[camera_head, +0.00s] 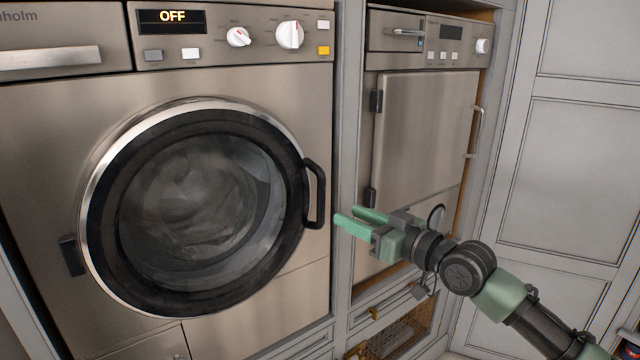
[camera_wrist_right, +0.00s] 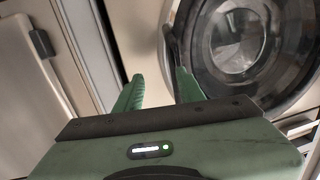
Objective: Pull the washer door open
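The washer door (camera_head: 190,205) is a round dark-framed glass door with a silver rim, and it looks closed against the washer front. Its black handle (camera_head: 318,193) stands upright on the door's right side. My right gripper (camera_head: 348,216) is just right of the handle's lower part, with its green fingers pointing at the door. In the right wrist view the fingers of the right gripper (camera_wrist_right: 158,88) are spread with nothing between them. The handle (camera_wrist_right: 172,45) shows there beyond the right-hand fingertip; contact cannot be told. My left gripper is not in view.
The washer's panel (camera_head: 235,32) reads OFF. A second appliance with a flat door (camera_head: 425,135) stands to the right, behind my right arm. Below it is an opening with a basket (camera_head: 400,335). A pale panelled wall (camera_head: 570,170) closes off the right side.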

